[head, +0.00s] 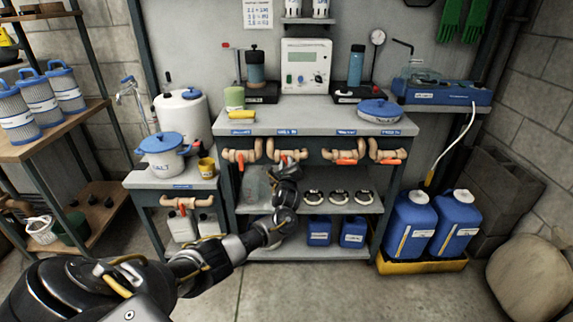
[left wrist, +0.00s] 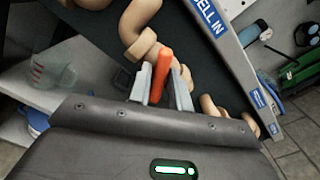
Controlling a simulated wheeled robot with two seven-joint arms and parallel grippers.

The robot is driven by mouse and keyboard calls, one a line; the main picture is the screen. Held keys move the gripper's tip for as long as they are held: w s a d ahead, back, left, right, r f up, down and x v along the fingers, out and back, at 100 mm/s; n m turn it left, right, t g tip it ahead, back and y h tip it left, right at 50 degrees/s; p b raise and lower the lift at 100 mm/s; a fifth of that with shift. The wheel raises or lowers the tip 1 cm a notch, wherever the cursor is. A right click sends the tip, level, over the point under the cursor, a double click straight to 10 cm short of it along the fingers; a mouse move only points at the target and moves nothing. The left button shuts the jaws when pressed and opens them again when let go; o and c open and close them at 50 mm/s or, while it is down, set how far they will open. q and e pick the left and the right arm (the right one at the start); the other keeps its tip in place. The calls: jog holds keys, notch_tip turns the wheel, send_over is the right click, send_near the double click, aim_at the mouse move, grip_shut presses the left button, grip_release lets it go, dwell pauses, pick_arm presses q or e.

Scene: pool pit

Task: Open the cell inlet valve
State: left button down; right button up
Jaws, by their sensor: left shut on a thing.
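The cell inlet valve (head: 291,154) is the second tan pipe valve from the left under the bench front, below a blue label (head: 287,132). In the left wrist view its tan pipe (left wrist: 137,20) curves beside a label reading "ELL IN" (left wrist: 209,15). My left gripper (head: 289,168) is at this valve. In the left wrist view its two fingers (left wrist: 162,82) are closed around the orange handle (left wrist: 164,62), one on each side. In the head view the gripper mostly hides that handle. My right gripper is not in view.
Similar valves with orange handles are on both sides: one at left (head: 240,158), two at right (head: 345,158) (head: 388,155). A shelf with dark rings (head: 339,197) lies below. A clear jug (left wrist: 52,67) stands near the gripper. Blue jugs (head: 455,222) stand at right.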

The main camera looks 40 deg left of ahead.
pick_arm(q)
jog(key=n+p, duration=0.3)
jog(key=n, duration=0.4)
jog(key=shift+f, duration=0.1)
jog(key=shift+s+a+n+p, duration=0.1)
jog(key=shift+n+p, duration=0.3)
jog(key=shift+n, duration=0.8)
jog(key=shift+f+n, duration=0.15)
jog(key=shift+n, duration=0.85)
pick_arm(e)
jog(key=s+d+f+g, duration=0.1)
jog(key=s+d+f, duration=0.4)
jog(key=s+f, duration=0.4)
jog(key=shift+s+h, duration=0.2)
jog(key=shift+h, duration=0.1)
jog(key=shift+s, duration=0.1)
pick_arm(q)
jog(key=c, duration=1.4)
grip_release()
jog(key=shift+s, duration=0.1)
